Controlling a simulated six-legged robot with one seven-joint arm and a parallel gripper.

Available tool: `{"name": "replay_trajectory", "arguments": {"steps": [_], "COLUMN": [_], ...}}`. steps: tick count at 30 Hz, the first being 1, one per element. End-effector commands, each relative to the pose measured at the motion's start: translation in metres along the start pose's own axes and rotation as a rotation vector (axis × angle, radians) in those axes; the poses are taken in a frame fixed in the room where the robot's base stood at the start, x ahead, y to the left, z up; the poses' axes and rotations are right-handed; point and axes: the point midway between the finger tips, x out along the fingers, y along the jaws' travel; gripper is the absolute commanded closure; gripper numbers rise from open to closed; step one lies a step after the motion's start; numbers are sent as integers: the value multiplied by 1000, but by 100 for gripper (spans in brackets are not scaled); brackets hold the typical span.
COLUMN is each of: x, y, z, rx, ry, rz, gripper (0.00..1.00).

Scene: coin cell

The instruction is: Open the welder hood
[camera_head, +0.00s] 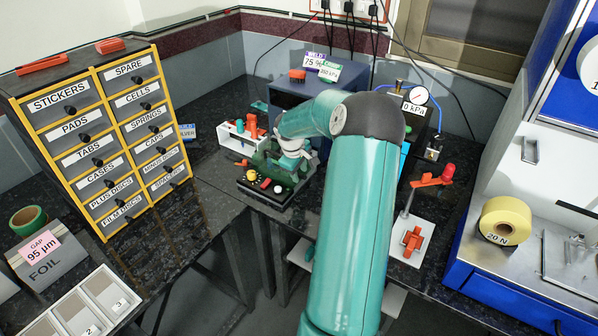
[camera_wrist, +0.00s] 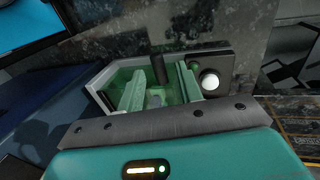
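The welder appears to be the small green-sided unit (camera_head: 265,190) on the dark bench in the head view, with white, yellow and red knobs at its front. In the wrist view, a green housing with a pale rim (camera_wrist: 98,100) and a dark plate (camera_wrist: 223,62) with a white round knob (camera_wrist: 210,80) lie beyond my palm. Which part is the hood is hard to tell. My gripper (camera_wrist: 160,88) is right over the unit; its two pale green fingers appear apart, with a dark post (camera_wrist: 160,68) showing beyond the gap. Contact is hidden.
A blue box (camera_head: 290,97) with labels stands behind my gripper, and a white rack (camera_head: 236,137) beside it at left. A pressure gauge (camera_head: 418,96) and a red-handled stand (camera_head: 412,238) are at right. A labelled drawer cabinet (camera_head: 100,130) fills the left.

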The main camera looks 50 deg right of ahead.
Motion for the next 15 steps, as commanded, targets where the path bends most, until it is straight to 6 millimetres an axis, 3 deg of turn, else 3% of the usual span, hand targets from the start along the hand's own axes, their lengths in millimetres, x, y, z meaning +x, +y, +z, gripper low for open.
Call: {"name": "replay_trajectory", "arguments": {"steps": [8, 13, 15], "x": [2, 2, 2], "y": [0, 0, 0], "z": [0, 0, 0], "rx": [0, 0, 0], "ry": [0, 0, 0], "rz": [0, 0, 0], "gripper": [64, 98, 100]}}
